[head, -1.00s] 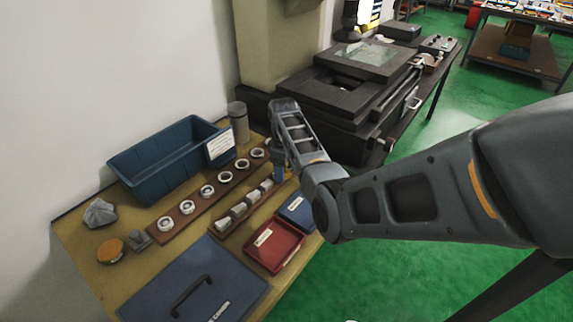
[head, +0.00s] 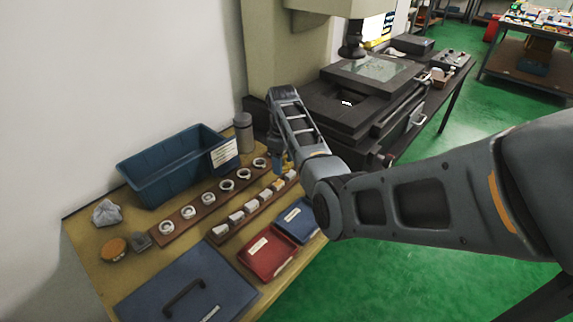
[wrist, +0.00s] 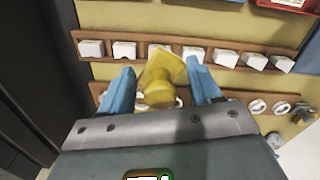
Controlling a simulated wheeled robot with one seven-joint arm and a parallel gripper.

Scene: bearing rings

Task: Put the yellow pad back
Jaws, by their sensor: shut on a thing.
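The yellow pad (wrist: 162,68) has a squarish plate and a rounded knob, and sits between the blue fingertips of my gripper (wrist: 160,88) in the wrist view. My gripper is shut on it. The pad is in front of a brown rack (wrist: 140,38) of white blocks and covers part of one block. I cannot tell whether the pad touches the rack. In the head view my gripper (head: 279,163) is over the far end of the block rack (head: 218,239), and the pad is small and hard to make out there.
A second rack (head: 205,207) holds several metal rings. A blue bin (head: 165,172) stands behind it, with a grey cylinder (head: 243,132) to its right. A red tray (head: 266,262), a small blue tray (head: 297,222) and a blue case (head: 215,285) lie in front. A dark machine (head: 345,115) stands beyond.

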